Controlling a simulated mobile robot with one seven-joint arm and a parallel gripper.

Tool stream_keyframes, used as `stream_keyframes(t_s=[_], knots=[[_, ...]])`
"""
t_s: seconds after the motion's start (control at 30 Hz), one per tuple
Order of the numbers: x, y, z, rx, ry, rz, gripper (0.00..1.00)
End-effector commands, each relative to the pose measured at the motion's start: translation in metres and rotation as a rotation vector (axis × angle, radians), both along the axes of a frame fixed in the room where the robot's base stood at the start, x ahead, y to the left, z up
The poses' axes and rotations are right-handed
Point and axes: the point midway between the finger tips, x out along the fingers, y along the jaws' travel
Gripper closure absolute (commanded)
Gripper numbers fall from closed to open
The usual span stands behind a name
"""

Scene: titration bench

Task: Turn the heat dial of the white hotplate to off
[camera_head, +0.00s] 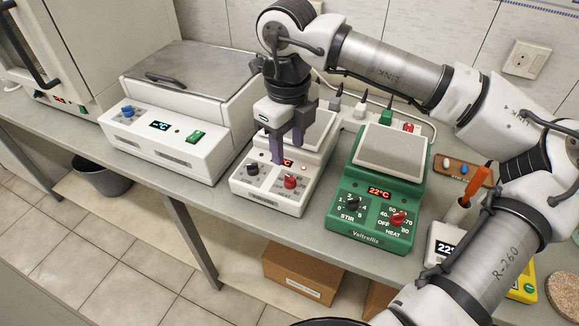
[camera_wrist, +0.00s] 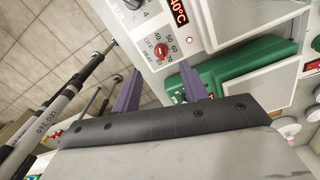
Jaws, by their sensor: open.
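The white hotplate (camera_head: 268,200) stands on the bench between a larger white unit and a green hotplate. Its red heat dial (camera_head: 290,182) is at the right of its front panel, with a black dial (camera_head: 252,168) to its left. In the wrist view the red dial (camera_wrist: 162,51) shows among OFF and number marks, with a red display reading about 40°C (camera_wrist: 178,12). Where the dial points is too small to tell. My gripper (camera_head: 288,154) is open and empty above the panel, its purple fingers apart; in the wrist view the fingertips (camera_wrist: 162,70) lie near the dial, not around it.
The green hotplate (camera_head: 345,230) with its own red heat dial stands close on the right, reading 22°C. The white lidded bath (camera_head: 160,150) is on the left. A white power strip (camera_head: 362,116) with cables lies behind. Bare bench front (camera_head: 200,196) is free.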

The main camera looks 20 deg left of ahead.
Motion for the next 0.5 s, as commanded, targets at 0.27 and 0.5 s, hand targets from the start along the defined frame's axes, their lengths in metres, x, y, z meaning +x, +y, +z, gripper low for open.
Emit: stream_keyframes(t_s=[0.27, 0.5], knots=[[-0.001, 0.000, -0.054, 0.001, 0.004, 0.001, 0.57], [0.000, 0.000, -0.078, 0.001, 0.002, 0.000, 0.57]])
